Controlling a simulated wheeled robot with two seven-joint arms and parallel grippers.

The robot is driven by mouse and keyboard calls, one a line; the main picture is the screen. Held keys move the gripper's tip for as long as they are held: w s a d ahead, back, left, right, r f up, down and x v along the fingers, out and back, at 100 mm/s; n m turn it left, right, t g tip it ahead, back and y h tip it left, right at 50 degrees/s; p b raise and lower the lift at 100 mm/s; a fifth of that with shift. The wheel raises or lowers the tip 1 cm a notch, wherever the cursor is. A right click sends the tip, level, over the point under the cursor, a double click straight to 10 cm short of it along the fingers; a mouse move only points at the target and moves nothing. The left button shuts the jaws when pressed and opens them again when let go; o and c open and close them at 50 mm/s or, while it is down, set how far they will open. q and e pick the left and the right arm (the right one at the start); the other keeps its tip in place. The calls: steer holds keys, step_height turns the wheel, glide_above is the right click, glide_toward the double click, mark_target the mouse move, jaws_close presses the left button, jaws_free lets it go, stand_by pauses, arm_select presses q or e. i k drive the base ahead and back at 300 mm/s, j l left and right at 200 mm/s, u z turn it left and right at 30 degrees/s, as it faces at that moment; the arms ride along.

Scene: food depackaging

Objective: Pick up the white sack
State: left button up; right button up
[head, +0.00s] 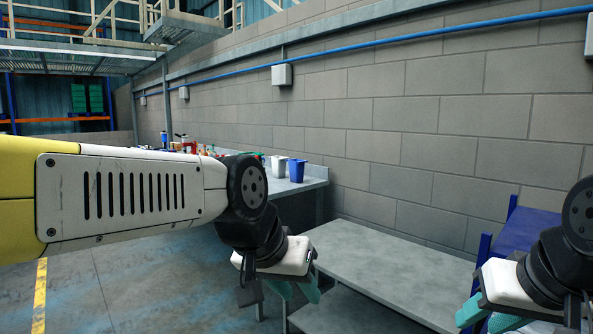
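No white sack can be made out in the head view. My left gripper (295,291) hangs from the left arm over the near end of a grey table (385,262). Its two teal fingers point down and look apart, with nothing seen between them. My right gripper (488,320) is at the lower right edge. Its teal fingers also look apart and empty, and their tips are partly cut off by the frame.
A farther grey workbench (312,181) along the block wall holds a blue container (296,171), a white container (279,166) and several small coloured items. A blue structure (518,235) stands right of the grey table. Open floor (130,295) lies at left, partly behind my arm.

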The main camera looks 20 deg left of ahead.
mark_target(279, 162)
steer(key=u, duration=0.9)
steer(key=i+j+u, duration=0.3)
steer(key=i, duration=0.35)
steer(key=i+u, duration=0.35)
steer(key=i, duration=0.25)
steer(key=i+u, duration=0.15)
steer(key=i, duration=0.9)
steer(key=i+u, duration=0.15)
steer(key=i, duration=0.95)
steer(key=i+z, duration=0.25)
steer(key=i, duration=0.3)
steer(key=i+j+z, duration=0.2)
steer(key=i, duration=0.35)
steer(key=i+j+z, duration=0.1)
steer(key=i+z, duration=0.15)
steer(key=i, duration=0.25)
steer(key=i+l+z, duration=0.25)
steer(key=z, duration=0.2)
steer(key=i+l+z, duration=0.1)
steer(key=i+z, duration=0.3)
steer(key=i, duration=0.15)
steer(key=i+z, duration=0.45)
steer(key=k, duration=0.05)
